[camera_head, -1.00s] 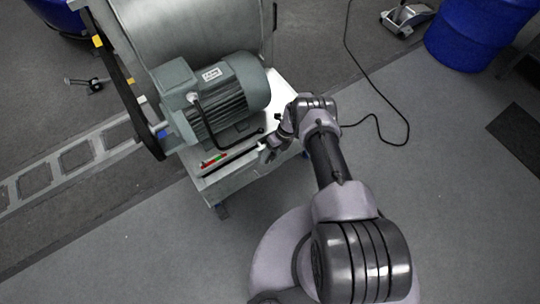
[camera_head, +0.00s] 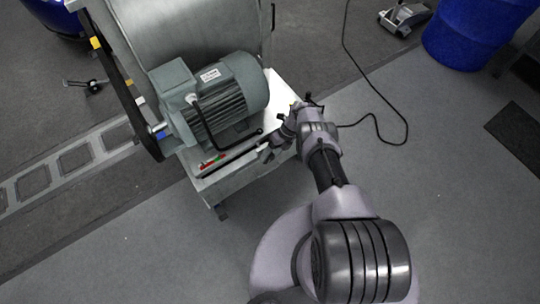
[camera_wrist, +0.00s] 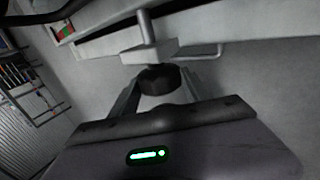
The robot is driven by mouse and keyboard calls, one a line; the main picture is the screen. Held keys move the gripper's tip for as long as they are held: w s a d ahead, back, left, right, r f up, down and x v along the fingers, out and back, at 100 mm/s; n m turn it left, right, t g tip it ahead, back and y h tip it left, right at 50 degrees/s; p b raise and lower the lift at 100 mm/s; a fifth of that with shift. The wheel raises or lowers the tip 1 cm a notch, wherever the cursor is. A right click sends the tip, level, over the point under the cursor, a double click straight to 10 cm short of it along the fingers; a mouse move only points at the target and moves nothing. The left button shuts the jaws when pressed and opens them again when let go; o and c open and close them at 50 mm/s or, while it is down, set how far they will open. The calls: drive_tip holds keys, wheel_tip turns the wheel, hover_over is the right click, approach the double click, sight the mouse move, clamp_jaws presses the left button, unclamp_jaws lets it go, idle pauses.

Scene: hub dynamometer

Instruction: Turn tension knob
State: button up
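The black tension knob (camera_wrist: 158,80) sits on the end of a grey rod and block in the wrist view. My gripper (camera_wrist: 160,86) has one finger on each side of it. Both fingertips appear to touch the knob's sides, so it looks shut on the knob. In the head view my gripper (camera_head: 266,152) is at the right front edge of the machine's metal base (camera_head: 222,187), beside the grey motor (camera_head: 222,95). My wrist hides the knob there.
A large metal drum (camera_head: 185,30) and black belt (camera_head: 115,75) stand behind the motor. A small red and green part (camera_head: 212,161) lies on the base. A black cable (camera_head: 380,125) runs over the floor at right, near a blue barrel (camera_head: 470,40).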

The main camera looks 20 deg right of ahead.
drive_tip(key=o, duration=0.4)
drive_tip(key=p+v, duration=0.3)
drive_tip(key=v, duration=1.4)
drive_tip(key=shift+r, duration=0.2)
drive_tip(key=shift+s+d, duration=0.1)
